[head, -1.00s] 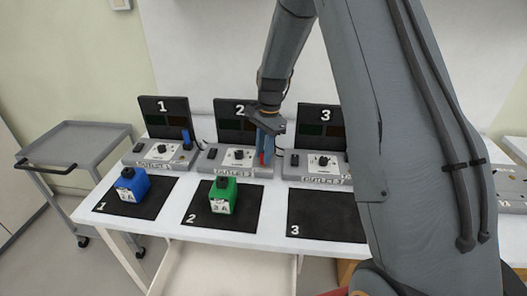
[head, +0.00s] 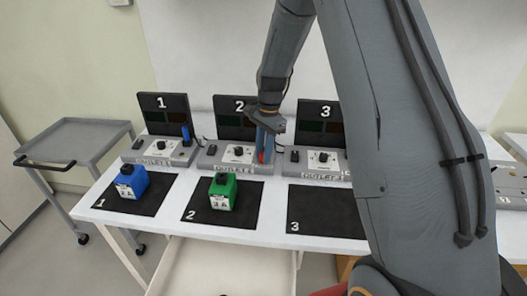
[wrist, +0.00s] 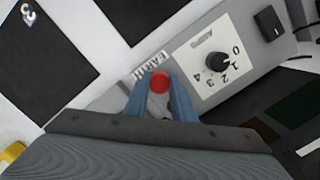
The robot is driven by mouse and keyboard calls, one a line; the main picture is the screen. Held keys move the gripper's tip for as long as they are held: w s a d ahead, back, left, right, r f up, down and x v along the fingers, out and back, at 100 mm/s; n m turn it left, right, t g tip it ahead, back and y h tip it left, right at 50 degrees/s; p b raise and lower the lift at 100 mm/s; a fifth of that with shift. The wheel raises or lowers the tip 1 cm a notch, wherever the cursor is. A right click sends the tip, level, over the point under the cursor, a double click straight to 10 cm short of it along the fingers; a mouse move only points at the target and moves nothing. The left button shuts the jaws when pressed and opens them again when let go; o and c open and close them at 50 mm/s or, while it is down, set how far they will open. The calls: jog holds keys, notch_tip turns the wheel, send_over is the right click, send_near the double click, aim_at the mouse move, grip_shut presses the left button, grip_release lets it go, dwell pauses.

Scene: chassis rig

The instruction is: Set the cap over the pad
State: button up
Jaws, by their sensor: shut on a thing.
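My gripper (wrist: 161,95) has blue-grey fingers shut on a red round-topped piece (wrist: 160,83), which looks like the cap. In the head view my gripper (head: 264,150) points down at the right end of the outlet 2 unit (head: 210,160), with a bit of red between its fingers. In the wrist view the red piece is beside a label reading roughly EARTH (wrist: 150,63). A pad under the cap is hidden by the fingers and cap, so I cannot tell whether they touch.
A dial (wrist: 218,60) and black switch (wrist: 268,22) are beside the gripper. Upright panel 2 (head: 228,118) stands behind. A blue container (head: 132,183) is on mat 1, a green one (head: 223,192) on mat 2. Mat 3 (head: 325,211) is bare where visible. A grey cart (head: 75,140) stands left.

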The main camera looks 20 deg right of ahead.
jog(key=o, duration=1.1)
jog(key=shift+w+d+r+b, duration=0.15)
jog(key=shift+r+b, duration=0.2)
jog(key=shift+r, duration=0.95)
jog(key=shift+s+d+r+b, duration=0.15)
jog(key=shift+r+b, duration=0.25)
jog(key=shift+r, duration=0.9)
jog(key=shift+w+d+r+b, duration=0.15)
jog(key=shift+r+b, duration=0.2)
jog(key=shift+r, duration=0.95)
jog(key=s+n, duration=0.4)
jog(key=s, duration=0.4)
jog(key=s+f+n+t, duration=0.1)
jog(key=s+n, duration=0.4)
jog(key=s, duration=0.4)
jog(key=s+a+n+t+h, duration=0.1)
jog(key=s+n, duration=0.3)
jog(key=s, duration=0.4)
jog(key=shift+s+f+n, duration=0.2)
jog(key=shift+n, duration=0.1)
jog(key=c, duration=0.4)
jog(key=shift+a, duration=0.15)
